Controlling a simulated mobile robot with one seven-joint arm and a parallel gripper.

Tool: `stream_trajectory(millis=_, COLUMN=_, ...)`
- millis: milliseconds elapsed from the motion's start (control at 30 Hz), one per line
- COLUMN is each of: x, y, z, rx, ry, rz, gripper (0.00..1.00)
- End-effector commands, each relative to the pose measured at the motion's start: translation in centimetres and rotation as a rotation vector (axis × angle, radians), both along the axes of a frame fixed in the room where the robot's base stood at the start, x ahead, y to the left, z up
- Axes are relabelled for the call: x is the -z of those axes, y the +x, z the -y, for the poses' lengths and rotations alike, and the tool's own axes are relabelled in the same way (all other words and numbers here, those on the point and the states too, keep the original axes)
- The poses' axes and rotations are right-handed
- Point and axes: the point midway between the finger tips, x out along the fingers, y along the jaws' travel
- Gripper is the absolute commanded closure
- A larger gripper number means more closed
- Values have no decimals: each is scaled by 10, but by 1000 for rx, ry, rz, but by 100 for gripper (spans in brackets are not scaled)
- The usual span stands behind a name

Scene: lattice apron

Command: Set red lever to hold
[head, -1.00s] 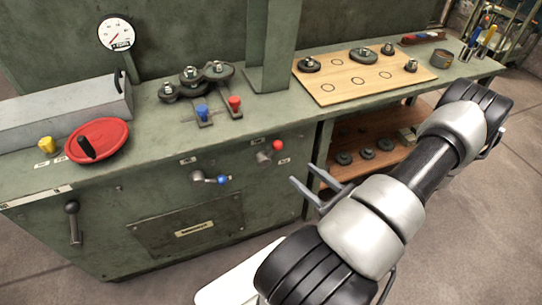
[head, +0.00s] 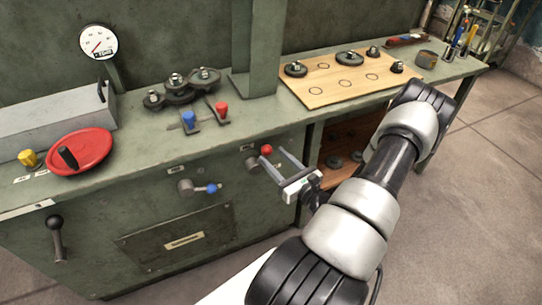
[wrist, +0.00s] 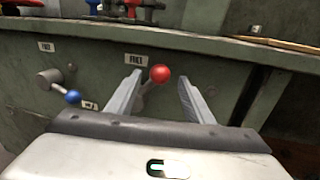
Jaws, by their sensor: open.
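The red lever (head: 266,149) is on the front panel of the green bench, its round red knob up and to the right of its grey hub. In the wrist view the red knob (wrist: 160,74) shows between my two fingers, near their tips. A "FREE" label (wrist: 138,58) is just above and left of the knob. The lever's shaft is partly hidden by the left finger, and I see no hold label for this lever. My gripper (head: 273,156) is open and empty, with a finger on each side of the knob; contact cannot be told.
A blue-knobbed lever (head: 212,188) is on the panel to the left, with its own labels (wrist: 46,46). Blue and red upright handles (head: 221,110) stand on the bench top above. The bench's front edge overhangs the panel. An open shelf (head: 335,150) lies to the right.

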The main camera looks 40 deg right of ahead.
Motion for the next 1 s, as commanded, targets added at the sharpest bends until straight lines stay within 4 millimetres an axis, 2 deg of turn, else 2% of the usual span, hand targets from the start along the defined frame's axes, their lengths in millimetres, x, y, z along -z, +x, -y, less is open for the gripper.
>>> stream_trajectory(millis=100, x=1, y=16, z=1, rx=-2, ry=-2, rz=0, gripper=53)
stream_trajectory(millis=200, x=0, y=23, z=1, rx=0, ry=-2, rz=1, gripper=53)
stream_trajectory(millis=533, x=0, y=28, z=2, rx=0, ry=-1, rz=0, gripper=53)
stream_trajectory(millis=567, x=0, y=28, z=2, rx=0, ry=-1, rz=0, gripper=54)
stream_trajectory(millis=833, x=0, y=27, z=2, rx=0, ry=-1, rz=0, gripper=100)
stream_trajectory(millis=1000, x=0, y=27, z=2, rx=0, ry=1, rz=0, gripper=100)
